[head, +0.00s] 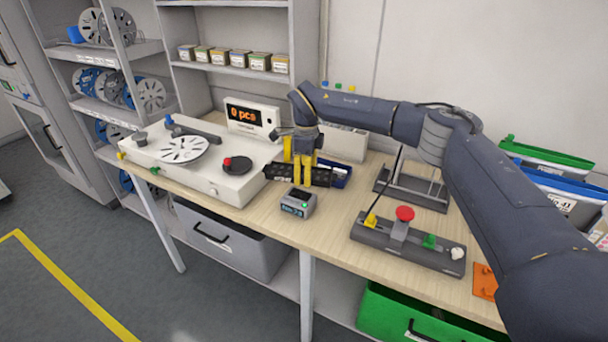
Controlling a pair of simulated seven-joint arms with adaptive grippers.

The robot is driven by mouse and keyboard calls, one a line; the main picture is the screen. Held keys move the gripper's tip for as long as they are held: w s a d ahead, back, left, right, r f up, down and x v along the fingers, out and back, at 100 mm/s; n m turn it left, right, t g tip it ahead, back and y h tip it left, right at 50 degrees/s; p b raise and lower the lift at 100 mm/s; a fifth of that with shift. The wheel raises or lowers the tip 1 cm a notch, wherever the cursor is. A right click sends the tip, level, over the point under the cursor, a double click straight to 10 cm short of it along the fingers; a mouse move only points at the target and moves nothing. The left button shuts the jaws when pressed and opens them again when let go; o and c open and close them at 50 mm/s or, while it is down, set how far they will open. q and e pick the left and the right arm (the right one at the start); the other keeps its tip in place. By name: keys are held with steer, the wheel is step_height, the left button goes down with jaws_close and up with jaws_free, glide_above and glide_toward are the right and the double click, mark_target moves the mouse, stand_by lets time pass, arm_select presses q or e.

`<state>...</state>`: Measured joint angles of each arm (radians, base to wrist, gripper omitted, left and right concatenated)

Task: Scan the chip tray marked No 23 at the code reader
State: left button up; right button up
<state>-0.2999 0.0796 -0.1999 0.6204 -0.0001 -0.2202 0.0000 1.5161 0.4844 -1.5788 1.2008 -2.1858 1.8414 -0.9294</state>
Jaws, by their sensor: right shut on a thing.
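My right gripper (299,182) reaches over the bench with its yellow fingers down. It is shut on a long black chip tray (319,178), which sticks out on both sides of the fingers. The tray looks about level, behind a small grey box with a lit display and a green light, which looks like the code reader (298,203). I cannot tell how high the tray is above the bench. No number can be read on the tray, and the fingers hide its middle. My left gripper is not in view.
A white counting machine (228,187) showing "0 pcs" stands left of the tray. A blue container (343,174) lies right behind the tray. A button panel (408,243) and a dark stand (412,193) are to the right. Bare bench (324,232) lies in front of the reader.

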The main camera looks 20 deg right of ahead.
stand_by(0.4)
steer(key=s+a+r, duration=0.4)
steer(key=s+a, duration=0.1)
steer(key=shift+s+a, duration=0.2)
steer(key=shift+s, duration=0.15)
stand_by(0.4)
steer(key=shift+d, duration=0.1)
